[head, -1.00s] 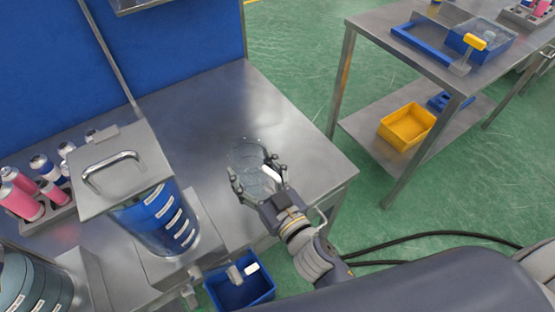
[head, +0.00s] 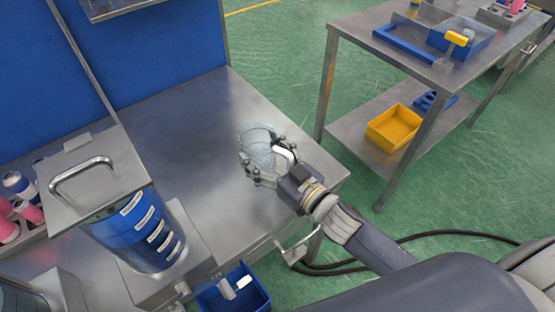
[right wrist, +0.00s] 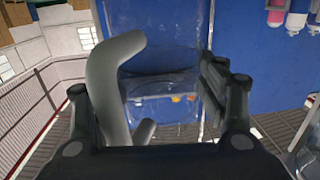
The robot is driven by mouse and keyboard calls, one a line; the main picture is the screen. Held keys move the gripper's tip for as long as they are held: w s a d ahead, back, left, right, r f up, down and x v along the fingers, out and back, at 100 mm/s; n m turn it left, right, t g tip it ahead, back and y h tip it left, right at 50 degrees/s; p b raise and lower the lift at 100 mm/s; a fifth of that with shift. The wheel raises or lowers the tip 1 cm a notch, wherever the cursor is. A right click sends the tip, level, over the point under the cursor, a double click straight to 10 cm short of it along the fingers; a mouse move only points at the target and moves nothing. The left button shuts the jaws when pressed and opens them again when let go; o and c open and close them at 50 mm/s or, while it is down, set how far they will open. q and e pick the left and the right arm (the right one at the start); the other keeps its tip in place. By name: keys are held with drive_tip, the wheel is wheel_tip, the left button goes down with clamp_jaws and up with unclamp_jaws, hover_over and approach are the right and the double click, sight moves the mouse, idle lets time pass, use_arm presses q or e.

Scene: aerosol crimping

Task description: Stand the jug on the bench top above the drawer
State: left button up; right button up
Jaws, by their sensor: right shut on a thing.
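The clear jug (head: 256,142) with a pale handle (head: 284,153) is in my right gripper (head: 268,168), upright or nearly so, over the right part of the bench top (head: 190,110). I cannot tell whether its base touches the metal. In the right wrist view the jug (right wrist: 165,50) is see-through, and its grey handle (right wrist: 104,90) stands between my right gripper's fingers (right wrist: 155,110), which are shut on it. The drawer's handle (head: 297,247) is on the bench front, below and right of the gripper. My left gripper is not in view.
A metal-lidded container (head: 95,180) with a blue labelled body (head: 145,230) stands at the left of the bench. A blue bin (head: 233,293) is at the bench front. A second table (head: 400,60) with a yellow bin (head: 394,128) on its shelf stands right. The middle bench top is clear.

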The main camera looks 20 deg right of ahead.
drive_tip(key=d+f+b, duration=0.2)
drive_tip(key=b, duration=0.1)
drive_tip(key=d+f+b, duration=0.1)
drive_tip(key=f, duration=0.1)
drive_tip(key=shift+w+d+b, duration=0.3)
drive_tip(key=shift+w, duration=0.05)
drive_tip(key=shift+f, duration=0.1)
drive_tip(key=o, duration=1.4)
